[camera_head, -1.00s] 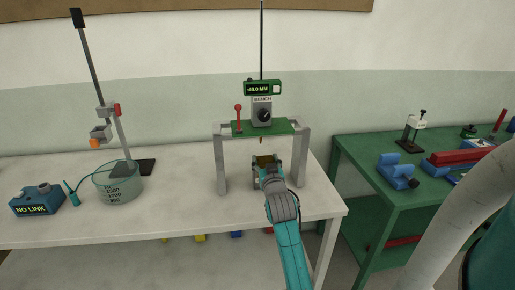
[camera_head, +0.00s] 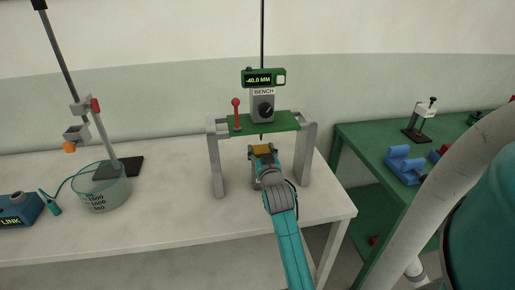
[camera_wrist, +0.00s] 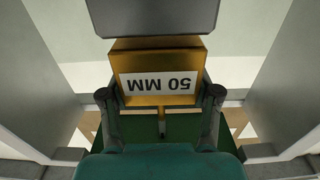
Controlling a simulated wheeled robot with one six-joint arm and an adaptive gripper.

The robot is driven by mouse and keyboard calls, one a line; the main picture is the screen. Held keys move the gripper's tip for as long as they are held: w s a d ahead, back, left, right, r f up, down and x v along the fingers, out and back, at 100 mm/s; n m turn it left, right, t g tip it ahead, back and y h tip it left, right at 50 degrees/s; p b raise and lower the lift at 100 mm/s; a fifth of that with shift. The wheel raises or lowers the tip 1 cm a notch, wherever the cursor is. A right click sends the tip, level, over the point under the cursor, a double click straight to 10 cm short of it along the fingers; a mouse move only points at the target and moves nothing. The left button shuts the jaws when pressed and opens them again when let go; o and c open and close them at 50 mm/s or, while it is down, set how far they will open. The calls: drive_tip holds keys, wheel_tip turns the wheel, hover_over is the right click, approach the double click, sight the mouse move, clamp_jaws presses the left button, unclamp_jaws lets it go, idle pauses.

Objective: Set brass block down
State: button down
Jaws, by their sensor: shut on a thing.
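The brass block (camera_wrist: 160,60) carries a white "50 MM" label, upside down in the wrist view. My gripper (camera_head: 263,152) is shut on it, one finger on each side. In the head view the brass block (camera_head: 262,149) shows as a small gold patch under the grey gauge stand (camera_head: 217,165), between its two legs. The stand's pointed probe tip (camera_head: 261,137) is just above the block in that view. The gauge display (camera_head: 263,78) reads -40.0 MM. Whether the block's underside touches the bench is hidden.
A red-knobbed lever (camera_head: 236,112) rises from the stand's green top plate. The stand's legs are close on both sides of my gripper. A glass beaker (camera_head: 100,190) and a clamp stand (camera_head: 125,165) are at left. The white bench (camera_head: 170,215) is clear between them.

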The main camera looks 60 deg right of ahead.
drive_tip(key=shift+f, duration=0.1)
drive_tip(key=shift+f, duration=0.15)
drive_tip(key=shift+c, duration=1.2)
unclamp_jaws()
drive_tip(key=shift+f, duration=0.15)
drive_tip(key=shift+a, duration=0.1)
